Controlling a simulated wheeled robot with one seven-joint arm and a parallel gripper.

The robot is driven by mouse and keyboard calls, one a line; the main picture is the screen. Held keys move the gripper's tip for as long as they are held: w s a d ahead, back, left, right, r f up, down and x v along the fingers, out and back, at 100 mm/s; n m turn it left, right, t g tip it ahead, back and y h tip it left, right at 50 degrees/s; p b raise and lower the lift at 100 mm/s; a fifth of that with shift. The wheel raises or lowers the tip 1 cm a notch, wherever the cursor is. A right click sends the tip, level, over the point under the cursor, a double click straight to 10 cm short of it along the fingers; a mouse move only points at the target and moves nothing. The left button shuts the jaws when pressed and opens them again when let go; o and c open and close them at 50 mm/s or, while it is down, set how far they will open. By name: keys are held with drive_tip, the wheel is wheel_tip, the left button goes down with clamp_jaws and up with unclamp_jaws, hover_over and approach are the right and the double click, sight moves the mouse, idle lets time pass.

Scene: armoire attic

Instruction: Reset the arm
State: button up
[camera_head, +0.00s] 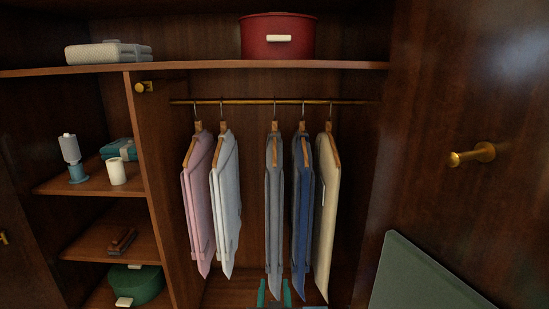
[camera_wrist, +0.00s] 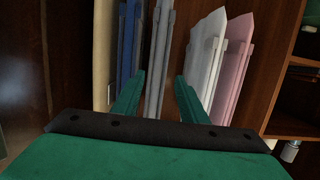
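My gripper (camera_head: 274,292) shows at the bottom edge of the head view as two green fingers with a gap between them. In the wrist view my gripper (camera_wrist: 159,90) is open, its fingers spread wide. The lower end of a grey hanging garment (camera_head: 274,210) lines up with the gap. The same grey garment (camera_wrist: 156,65) shows between the fingers in the wrist view. I cannot tell whether it lies between them or beyond them. No finger is seen pressing on it. Most of my arm is out of view.
Pink (camera_head: 198,200), white (camera_head: 226,200), blue (camera_head: 302,200) and cream (camera_head: 326,200) garments hang from a rod (camera_head: 250,102). A wooden door (camera_head: 440,190) stands close on the right. Shelves (camera_head: 95,183) with small items are at left. A red box (camera_head: 279,37) sits on top.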

drive_tip(key=s+f, duration=1.8)
drive_tip(key=s, duration=0.5)
drive_tip(key=f+v, duration=0.3)
drive_tip(key=v, duration=2)
drive_tip(key=shift+s, duration=0.5)
drive_tip(key=shift+w, duration=0.35)
drive_tip(key=shift+f, duration=0.1)
